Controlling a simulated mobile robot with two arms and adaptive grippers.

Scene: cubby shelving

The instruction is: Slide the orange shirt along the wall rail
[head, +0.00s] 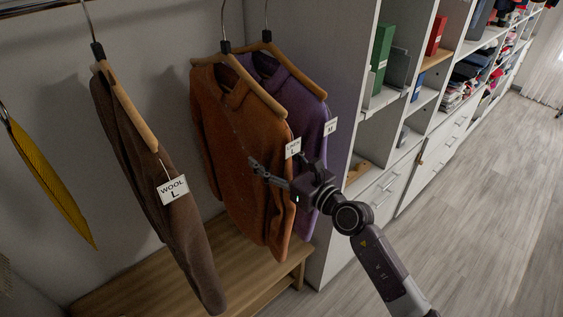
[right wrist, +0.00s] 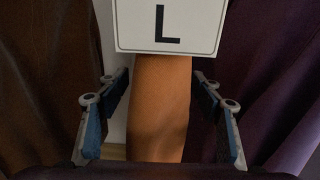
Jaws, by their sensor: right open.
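The orange shirt (head: 237,130) hangs on a wooden hanger between a brown shirt to its left and a purple shirt close on its right. Its white tag reads L in the right wrist view (right wrist: 170,24). My right gripper (head: 262,170) is open in front of the orange shirt's near edge. In the right wrist view the orange sleeve (right wrist: 160,105) lies between the two open fingers, with space on both sides. The wall rail (head: 30,8) shows only at the top left. My left gripper is not in view.
The brown shirt (head: 150,170) hangs to the left with a WOOL L tag, and a yellow garment (head: 48,180) farther left. The purple shirt (head: 312,115) hangs beside white shelving (head: 340,60). A wooden bench (head: 215,265) stands below. The floor at right is clear.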

